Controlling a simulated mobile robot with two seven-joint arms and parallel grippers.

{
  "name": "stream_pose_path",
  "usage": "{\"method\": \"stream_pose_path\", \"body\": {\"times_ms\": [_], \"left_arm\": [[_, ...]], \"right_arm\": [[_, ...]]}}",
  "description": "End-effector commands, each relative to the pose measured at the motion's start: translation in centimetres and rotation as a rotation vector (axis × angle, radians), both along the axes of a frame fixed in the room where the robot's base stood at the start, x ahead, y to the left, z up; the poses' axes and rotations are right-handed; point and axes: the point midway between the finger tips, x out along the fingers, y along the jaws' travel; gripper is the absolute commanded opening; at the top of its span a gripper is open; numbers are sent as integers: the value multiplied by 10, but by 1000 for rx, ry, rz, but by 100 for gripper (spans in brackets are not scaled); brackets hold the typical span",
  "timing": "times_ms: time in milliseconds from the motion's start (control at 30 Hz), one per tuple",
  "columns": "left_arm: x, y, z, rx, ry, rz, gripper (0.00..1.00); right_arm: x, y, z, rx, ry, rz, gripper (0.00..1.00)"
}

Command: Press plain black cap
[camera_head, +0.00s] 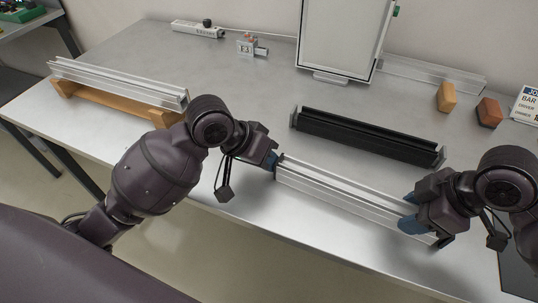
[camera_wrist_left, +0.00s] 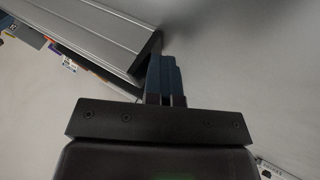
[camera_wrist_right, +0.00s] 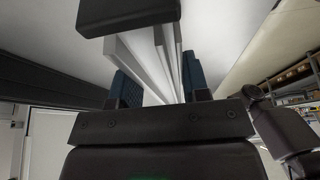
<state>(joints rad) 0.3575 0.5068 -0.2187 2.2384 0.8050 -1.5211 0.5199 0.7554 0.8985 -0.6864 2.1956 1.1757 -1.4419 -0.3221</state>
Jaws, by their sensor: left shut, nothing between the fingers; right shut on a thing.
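A silver aluminium profile (camera_head: 335,192) lies near the table's front edge. Its left end carries a thin dark cap (camera_wrist_left: 149,50), seen edge-on in the left wrist view. My left gripper (camera_head: 274,162) is shut and empty, its blue fingertips (camera_wrist_left: 163,72) right at that cap; whether they touch it I cannot tell. My right gripper (camera_head: 411,211) is shut on the profile near its right end, with a blue finger on each side. A black piece (camera_head: 446,241) shows at the right end. A dark block also shows in the right wrist view (camera_wrist_right: 128,14); I cannot tell if it is the same piece.
A black profile (camera_head: 365,138) lies just behind the silver one. Another silver profile (camera_head: 120,82) rests on wooden supports at the left. A white-panelled stand (camera_head: 342,38), a yellow block (camera_head: 446,97) and a red-brown block (camera_head: 488,112) stand at the back.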

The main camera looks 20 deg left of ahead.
Motion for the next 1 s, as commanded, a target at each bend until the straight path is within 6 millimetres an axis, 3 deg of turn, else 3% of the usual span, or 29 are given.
{"method": "stream_pose_path", "body": {"times_ms": [133,300,700,1000], "left_arm": [[-1,9,0,-5,3,-5,0],[3,42,0,2,0,2,0],[-22,78,61,5,-3,1,0],[-30,90,80,2,-1,3,0]], "right_arm": [[-1,4,1,13,-1,4,12],[-1,3,1,9,-1,3,12],[0,2,1,6,-2,1,12],[0,1,1,5,-2,1,12]]}}
